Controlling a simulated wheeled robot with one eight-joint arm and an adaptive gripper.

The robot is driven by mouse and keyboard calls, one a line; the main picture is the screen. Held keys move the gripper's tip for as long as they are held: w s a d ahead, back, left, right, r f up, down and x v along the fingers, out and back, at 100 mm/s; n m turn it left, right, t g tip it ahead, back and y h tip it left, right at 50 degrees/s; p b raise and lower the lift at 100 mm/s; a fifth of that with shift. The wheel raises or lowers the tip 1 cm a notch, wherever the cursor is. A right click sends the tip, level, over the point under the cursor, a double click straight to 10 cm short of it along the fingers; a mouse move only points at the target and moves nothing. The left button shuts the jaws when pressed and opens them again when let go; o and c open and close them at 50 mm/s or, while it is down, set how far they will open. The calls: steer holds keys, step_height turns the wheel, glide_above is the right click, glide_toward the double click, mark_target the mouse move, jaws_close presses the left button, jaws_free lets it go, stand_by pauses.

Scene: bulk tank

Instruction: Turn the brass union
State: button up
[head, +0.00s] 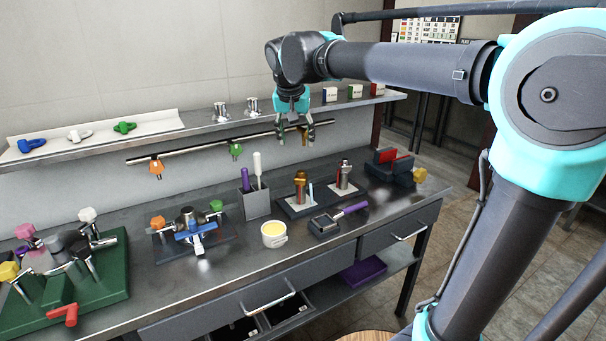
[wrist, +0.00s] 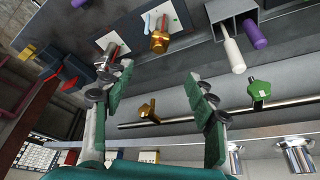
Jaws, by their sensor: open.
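The brass union (head: 300,187) stands upright on a light plate on the bench, in front of the wall rail. It also shows in the wrist view (wrist: 160,42), at the top middle beyond the fingertips. My gripper (head: 296,140) hangs fingers-down at rail height, above and behind the union, apart from it. In the wrist view my gripper (wrist: 160,72) has its two green fingers spread wide with nothing between them.
A steel fitting (head: 343,174) stands right of the union. A tool cup (head: 256,204) stands to its left, with a purple-handled tool (head: 346,212) in front. The rail (head: 200,150) carries orange and green knobs; a brass-coloured knob (wrist: 148,112) shows near my fingers. A shelf (head: 190,125) runs above.

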mark_target(302, 172)
steer(key=x, duration=1.6)
steer(key=shift+d+f, duration=0.1)
steer(key=shift+f, duration=0.3)
steer(key=c, duration=1.2)
steer(key=shift+o, duration=0.2)
steer(key=shift+n, duration=0.4)
steer(key=n+y, duration=0.1)
steer(key=n, duration=0.2)
steer(key=shift+d+y, duration=0.15)
steer(key=shift+y, duration=0.15)
steer(key=shift+w+n+g+y, duration=0.1)
steer(key=shift+n+g+y, duration=0.45)
steer(key=shift+n, duration=1.45)
